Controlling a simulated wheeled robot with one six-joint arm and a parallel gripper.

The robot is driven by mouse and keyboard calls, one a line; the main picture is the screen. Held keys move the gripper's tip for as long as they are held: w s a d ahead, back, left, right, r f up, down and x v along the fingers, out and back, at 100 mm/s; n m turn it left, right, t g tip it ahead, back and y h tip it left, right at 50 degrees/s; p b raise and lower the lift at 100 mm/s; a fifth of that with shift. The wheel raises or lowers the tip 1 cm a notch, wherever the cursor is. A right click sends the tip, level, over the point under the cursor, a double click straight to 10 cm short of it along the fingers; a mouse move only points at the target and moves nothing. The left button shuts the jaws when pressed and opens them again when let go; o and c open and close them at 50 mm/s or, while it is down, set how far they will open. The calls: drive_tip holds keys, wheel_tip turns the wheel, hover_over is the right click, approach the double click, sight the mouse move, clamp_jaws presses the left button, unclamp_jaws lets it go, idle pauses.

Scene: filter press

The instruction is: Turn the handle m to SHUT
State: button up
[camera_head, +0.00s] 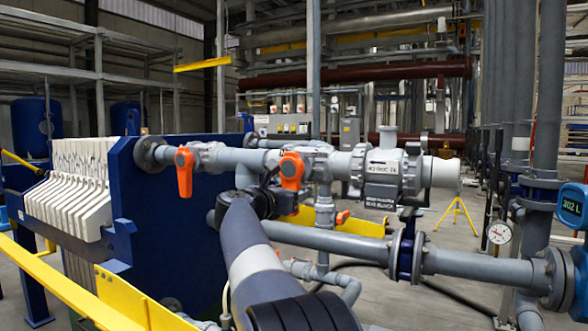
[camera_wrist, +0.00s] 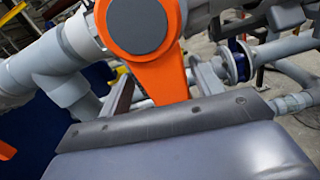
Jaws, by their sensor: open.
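Several orange valve handles show in the head view, and I cannot read a letter m on any. One orange handle (camera_head: 184,172) hangs down on the grey pipe at the left. Another orange handle (camera_head: 292,170) is on the pipe in the middle, partly hidden by my wrist. My gripper (camera_head: 276,198) is just below and in front of this middle handle. In the wrist view a large orange handle (camera_wrist: 157,72) with a dark round cap points down between the jaws of my gripper (camera_wrist: 158,98). The jaws are open; contact with the handle cannot be told.
The blue press end plate (camera_head: 175,225) and white filter plates (camera_head: 75,190) stand at the left. A thick grey pipe (camera_head: 335,240) runs below to a flange. A white-labelled grey valve body (camera_head: 383,168) sits at right. Yellow rail (camera_head: 60,275) crosses the lower left.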

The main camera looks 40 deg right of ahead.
drive_tip(key=b+v, duration=0.2)
drive_tip(key=v, duration=0.5)
drive_tip(key=shift+d, duration=0.1)
drive_tip(key=p+x, duration=0.2)
drive_tip(key=x, duration=0.5)
drive_tip(key=shift+s+d+r+p, duration=0.1)
drive_tip(key=shift+r+p, duration=0.1)
drive_tip(key=shift+p, duration=0.2)
drive_tip(key=shift+s+n+p, duration=0.45)
drive_tip(key=shift+n+p, duration=0.05)
drive_tip(key=shift+n, duration=0.4)
drive_tip(key=shift+s+d+f+n, duration=0.1)
drive_tip(key=shift+s+d+n, duration=0.1)
drive_tip(key=shift+n, duration=0.3)
drive_tip(key=shift+a, duration=0.1)
